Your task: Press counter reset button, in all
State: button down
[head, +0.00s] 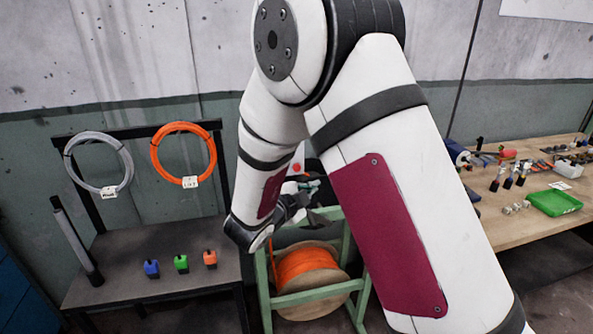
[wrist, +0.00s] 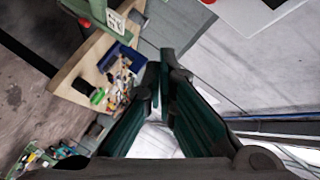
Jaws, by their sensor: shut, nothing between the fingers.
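A small red button (head: 297,168) shows on a pale panel above the cable reel stand, partly hidden by my arm. I cannot tell for sure that it is the counter reset button. My gripper (head: 311,186) is just below and right of it in the head view, mostly behind my arm; the gap between them is unclear. In the wrist view my gripper (wrist: 165,62) has its dark fingers together at the tips, with nothing between them.
An orange cable reel (head: 305,268) sits in a green stand (head: 310,298). Left is a dark table (head: 120,262) with blue, green and orange blocks and hanging cable coils. Right is a wooden bench (head: 500,232) with a green tray (head: 554,203) and tools.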

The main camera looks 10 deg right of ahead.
jog(key=w+b, duration=0.3)
jog(key=w, duration=0.4)
jog(key=shift+w, duration=0.15)
dwell(1.3)
jog(key=shift+w, duration=0.4)
jog(key=shift+w+b, duration=0.3)
jog(key=shift+w, duration=0.2)
dwell(0.7)
jog(key=shift+s, duration=0.1)
jog(key=shift+s+p, duration=0.55)
jog(key=shift+s, duration=0.3)
jog(key=shift+s+p, duration=1.5)
jog(key=shift+s, duration=1)
